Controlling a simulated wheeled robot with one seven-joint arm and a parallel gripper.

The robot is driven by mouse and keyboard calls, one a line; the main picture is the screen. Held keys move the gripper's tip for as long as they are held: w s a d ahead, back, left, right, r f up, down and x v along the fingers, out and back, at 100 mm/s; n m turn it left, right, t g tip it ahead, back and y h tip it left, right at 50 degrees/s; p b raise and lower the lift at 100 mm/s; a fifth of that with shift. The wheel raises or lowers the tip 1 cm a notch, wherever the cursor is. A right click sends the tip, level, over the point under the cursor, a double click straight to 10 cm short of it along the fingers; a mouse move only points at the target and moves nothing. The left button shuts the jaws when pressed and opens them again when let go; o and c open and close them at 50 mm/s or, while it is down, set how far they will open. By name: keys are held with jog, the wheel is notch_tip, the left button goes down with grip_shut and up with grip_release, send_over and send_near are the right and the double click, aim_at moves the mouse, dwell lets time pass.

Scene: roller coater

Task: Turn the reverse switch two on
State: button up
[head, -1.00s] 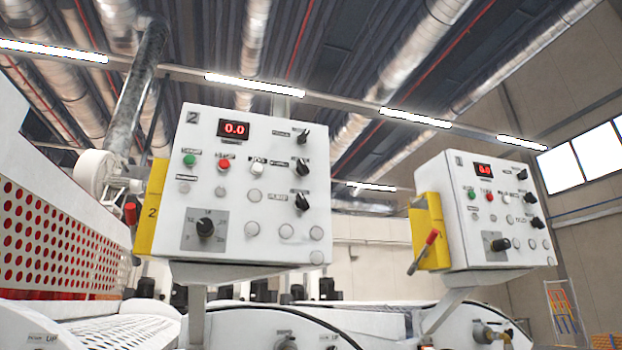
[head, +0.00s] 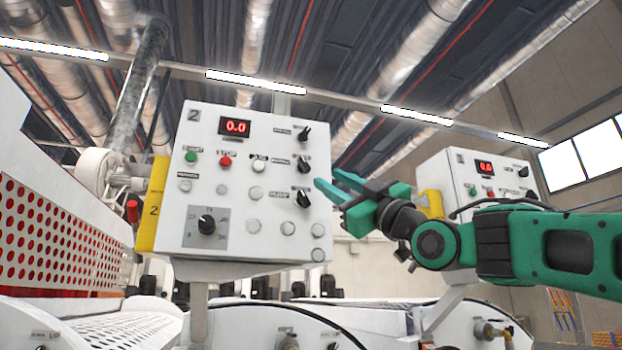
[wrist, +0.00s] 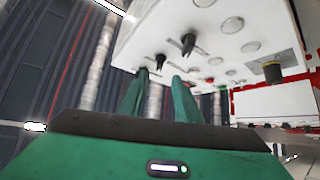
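Control panel 2 (head: 262,220) is a white box with a red 0.0 display and a "2" at its top left. Three black rotary switches sit along its right side: a top one (head: 305,132), a middle one (head: 304,164) and a lower one (head: 303,198). Their small labels are too blurred for me to tell which is the reverse switch. My green gripper (head: 328,178) is open and empty, just right of the middle and lower switches, with no clear contact. In the wrist view the two fingers (wrist: 160,77) point towards the black switches (wrist: 188,44).
A second panel marked 1 (head: 460,180) stands behind my arm at the right, partly hidden. Panel 2 also has a green button (head: 191,157), a red button (head: 225,161) and a large black dial (head: 207,224). A yellow plate (head: 153,205) is on its left side.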

aim_at(308, 168)
jog(key=x, duration=1)
jog(key=shift+w, duration=0.1)
